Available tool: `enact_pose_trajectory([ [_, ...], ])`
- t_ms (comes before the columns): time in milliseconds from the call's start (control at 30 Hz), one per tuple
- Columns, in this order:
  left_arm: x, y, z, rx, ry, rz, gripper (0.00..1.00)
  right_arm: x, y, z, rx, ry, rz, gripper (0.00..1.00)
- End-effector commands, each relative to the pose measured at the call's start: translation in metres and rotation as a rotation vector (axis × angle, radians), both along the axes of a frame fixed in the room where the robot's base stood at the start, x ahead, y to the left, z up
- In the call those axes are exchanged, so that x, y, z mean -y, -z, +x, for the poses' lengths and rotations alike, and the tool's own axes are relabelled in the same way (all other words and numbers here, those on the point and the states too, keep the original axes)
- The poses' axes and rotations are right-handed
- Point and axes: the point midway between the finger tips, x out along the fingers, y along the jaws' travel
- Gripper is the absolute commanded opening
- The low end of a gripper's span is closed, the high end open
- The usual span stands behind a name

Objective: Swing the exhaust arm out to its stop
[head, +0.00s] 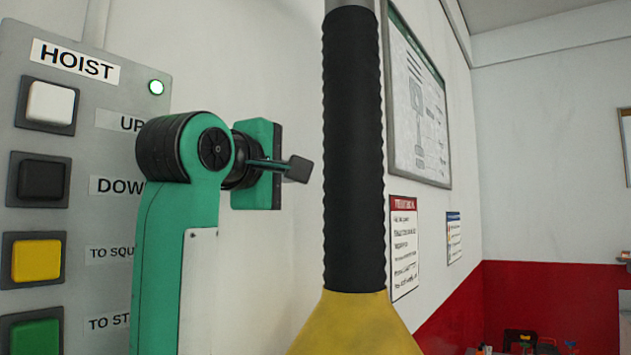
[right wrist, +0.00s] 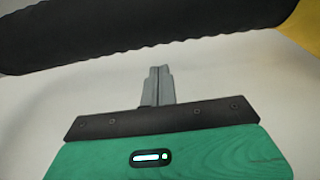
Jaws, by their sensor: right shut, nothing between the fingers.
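The exhaust arm's black ribbed hose (head: 352,150) hangs upright in the middle of the head view. A yellow hood (head: 355,325) flares at its lower end, cut off by the frame. My right gripper (head: 300,168) is left of the hose, with its fingers pointing right toward it. It is shut and empty. A narrow gap shows between fingertips and hose in the head view. In the right wrist view the shut fingers (right wrist: 158,82) point up at the hose (right wrist: 130,38), which crosses the top; the hood (right wrist: 305,25) shows at the right corner. My left gripper is not in view.
A framed chart (head: 416,100) and a notice (head: 404,245) hang on the wall behind the hose. Open space shows at the right.

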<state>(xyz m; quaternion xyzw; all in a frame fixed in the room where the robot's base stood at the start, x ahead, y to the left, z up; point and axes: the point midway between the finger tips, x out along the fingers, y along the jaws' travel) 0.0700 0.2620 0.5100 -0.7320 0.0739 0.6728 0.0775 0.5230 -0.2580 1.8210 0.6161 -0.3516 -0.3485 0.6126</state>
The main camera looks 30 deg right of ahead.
Motion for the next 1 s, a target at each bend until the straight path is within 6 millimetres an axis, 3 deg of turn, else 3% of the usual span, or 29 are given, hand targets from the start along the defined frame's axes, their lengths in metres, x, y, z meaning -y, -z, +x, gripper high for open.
enact_pose_trajectory([
  [67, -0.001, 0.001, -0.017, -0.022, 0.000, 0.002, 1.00, 0.000, 0.000, 0.000, -0.002, 0.001, -0.001, 0.00],
  [167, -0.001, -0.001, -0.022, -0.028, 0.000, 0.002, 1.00, 0.002, 0.000, 0.002, -0.002, 0.002, -0.001, 0.00],
  [400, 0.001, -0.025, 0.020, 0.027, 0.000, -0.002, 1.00, 0.029, -0.004, 0.017, -0.003, 0.005, -0.002, 0.00],
  [500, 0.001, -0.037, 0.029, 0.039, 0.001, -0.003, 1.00, 0.044, -0.005, 0.026, -0.003, 0.005, -0.003, 0.00],
  [733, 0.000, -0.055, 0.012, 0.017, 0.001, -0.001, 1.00, 0.073, -0.003, 0.043, -0.003, 0.005, -0.002, 0.00],
  [1000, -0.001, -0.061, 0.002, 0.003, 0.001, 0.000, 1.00, 0.087, 0.000, 0.051, -0.002, 0.002, -0.002, 0.00],
])
